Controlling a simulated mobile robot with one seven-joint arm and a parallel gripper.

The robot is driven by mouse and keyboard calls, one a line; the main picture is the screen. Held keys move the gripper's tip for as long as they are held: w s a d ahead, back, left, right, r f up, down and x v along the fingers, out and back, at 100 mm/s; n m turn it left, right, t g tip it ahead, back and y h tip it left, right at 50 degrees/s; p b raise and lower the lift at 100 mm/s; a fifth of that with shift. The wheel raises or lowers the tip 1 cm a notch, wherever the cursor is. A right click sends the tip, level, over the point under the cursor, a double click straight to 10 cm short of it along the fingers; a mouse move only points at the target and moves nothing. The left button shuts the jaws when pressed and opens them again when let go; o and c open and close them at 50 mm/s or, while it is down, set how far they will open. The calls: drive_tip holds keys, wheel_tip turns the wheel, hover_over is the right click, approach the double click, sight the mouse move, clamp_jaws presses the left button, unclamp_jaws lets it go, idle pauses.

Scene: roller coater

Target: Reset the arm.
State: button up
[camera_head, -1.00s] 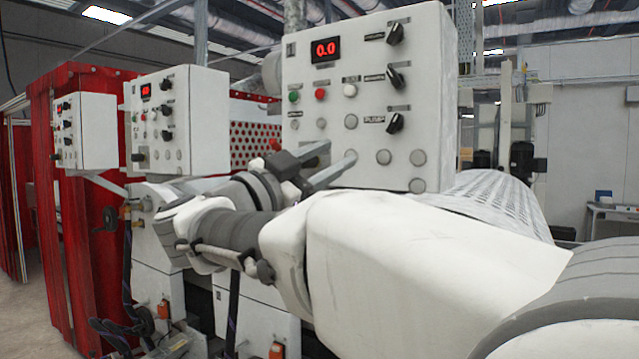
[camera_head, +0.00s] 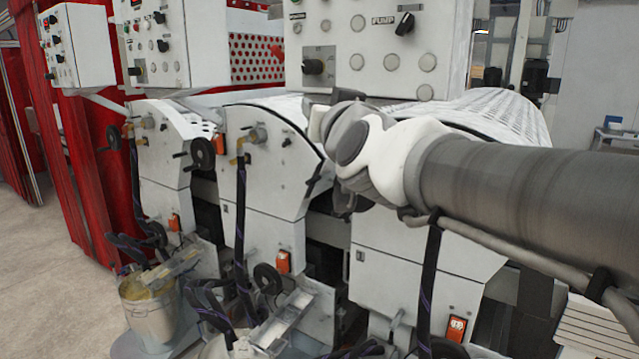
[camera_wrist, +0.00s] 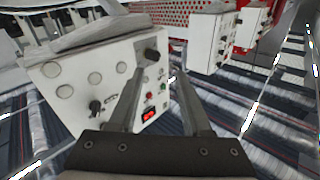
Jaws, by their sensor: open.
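My gripper shows in the wrist view (camera_wrist: 160,75), with its two grey fingers apart and nothing between them. In the head view my arm reaches in from the right, bent at the wrist, and its fingers are mostly hidden behind the wrist. A white control box (camera_head: 375,35) stands behind and above the wrist. The same kind of box (camera_wrist: 75,90) appears upside down in the wrist view, with black knobs, coloured buttons and a red display beyond the fingers. I cannot tell the exact gap between fingers and box.
More control boxes (camera_head: 172,45) stand to the left by red curtains (camera_head: 85,150). White coater housings (camera_head: 270,160) with hoses and handwheels fill the space below my arm. A metal bucket (camera_head: 150,310) stands at the lower left. Bare floor (camera_head: 40,270) lies left.

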drive_tip(key=s+d+f+g+h, duration=0.1)
drive_tip(key=s+d+f+g, duration=0.3)
drive_tip(key=s+f, duration=0.3)
drive_tip(key=s+d+f+g+h, duration=0.1)
drive_tip(key=s+d+f+g, duration=0.3)
drive_tip(key=s+f, duration=0.4)
drive_tip(key=s+d+f+g+h, duration=0.1)
drive_tip(key=s+d+f+g, duration=0.3)
drive_tip(key=s+f, duration=0.4)
wheel_tip(320, 180, down, 5)
drive_tip(key=shift+d+f+m+g+h, duration=0.15)
drive_tip(key=shift+d+m+g+h, duration=0.15)
drive_tip(key=shift+d, duration=0.35)
